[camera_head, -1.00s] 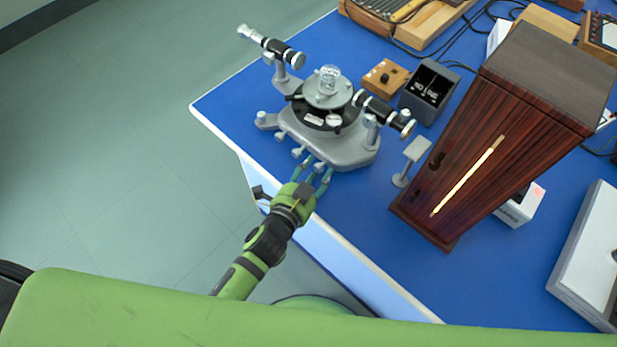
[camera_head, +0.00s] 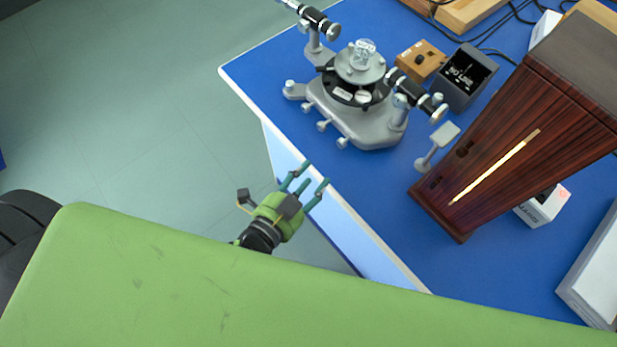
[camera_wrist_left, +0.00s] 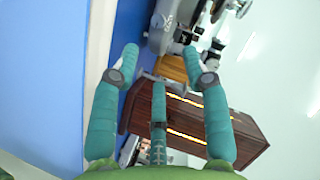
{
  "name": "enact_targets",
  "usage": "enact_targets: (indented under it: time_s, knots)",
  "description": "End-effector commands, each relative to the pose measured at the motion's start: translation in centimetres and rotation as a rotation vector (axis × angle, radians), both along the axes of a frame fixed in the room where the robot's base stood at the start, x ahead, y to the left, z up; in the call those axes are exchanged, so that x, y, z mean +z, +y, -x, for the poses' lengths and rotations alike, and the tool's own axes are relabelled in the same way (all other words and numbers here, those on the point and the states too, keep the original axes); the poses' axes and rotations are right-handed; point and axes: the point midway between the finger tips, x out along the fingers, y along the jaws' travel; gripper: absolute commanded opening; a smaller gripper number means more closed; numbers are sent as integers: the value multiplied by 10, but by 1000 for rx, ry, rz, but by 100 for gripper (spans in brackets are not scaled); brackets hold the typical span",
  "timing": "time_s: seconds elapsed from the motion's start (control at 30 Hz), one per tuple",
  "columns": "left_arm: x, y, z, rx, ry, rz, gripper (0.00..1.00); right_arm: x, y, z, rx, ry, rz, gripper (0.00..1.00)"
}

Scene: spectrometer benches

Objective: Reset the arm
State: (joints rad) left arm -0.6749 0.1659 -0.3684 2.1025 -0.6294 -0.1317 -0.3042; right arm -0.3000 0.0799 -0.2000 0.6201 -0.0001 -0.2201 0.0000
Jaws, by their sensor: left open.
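My left gripper (camera_head: 306,179) is open and empty in the head view, its teal fingers spread at the bench's near left edge. A gap lies between it and the grey spectrometer (camera_head: 358,110), which stands on the blue bench top (camera_head: 385,205) beyond the fingers. In the left wrist view the open fingers of the left gripper (camera_wrist_left: 162,75) show with nothing between them; the spectrometer (camera_wrist_left: 172,22) shows past them. My right gripper is in neither view.
A tall dark wooden lamp box (camera_head: 500,150) with a glowing slit stands right of the spectrometer. A small grey stand (camera_head: 437,145), a dark open box (camera_head: 464,78) and a wooden block (camera_head: 419,61) are nearby. A white box (camera_head: 543,206) sits behind the lamp box.

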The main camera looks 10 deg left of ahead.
Motion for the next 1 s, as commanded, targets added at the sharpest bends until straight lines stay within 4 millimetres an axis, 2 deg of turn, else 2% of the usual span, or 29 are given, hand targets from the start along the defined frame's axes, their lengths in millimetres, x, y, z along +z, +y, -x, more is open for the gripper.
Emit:
enact_targets:
  time_s: [0.37, 0.47, 0.57, 0.67, 0.7, 0.77, 0.8, 0.9, 1.0]
  knots:
    - [-1, 0, 0, 0, 1, 0, 46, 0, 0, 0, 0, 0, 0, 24]
    - [-13, 1, 1, 5, 28, 2, 46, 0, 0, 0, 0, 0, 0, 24]
    - [-51, 7, 4, 24, 112, 12, 46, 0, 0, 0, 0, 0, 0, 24]
    - [-115, 19, 14, 69, 258, 34, 46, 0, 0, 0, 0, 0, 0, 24]
    - [-143, 26, 21, 95, 328, 47, 46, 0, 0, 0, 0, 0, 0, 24]
    - [-186, 39, 35, 144, 436, 67, 46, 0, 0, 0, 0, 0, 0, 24]
    - [-213, 48, 47, 179, 508, 80, 46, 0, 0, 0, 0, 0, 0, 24]
    - [-274, 72, 80, 284, 683, 114, 46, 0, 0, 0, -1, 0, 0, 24]
    - [-326, 96, 123, 407, 852, 149, 46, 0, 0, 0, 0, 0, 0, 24]
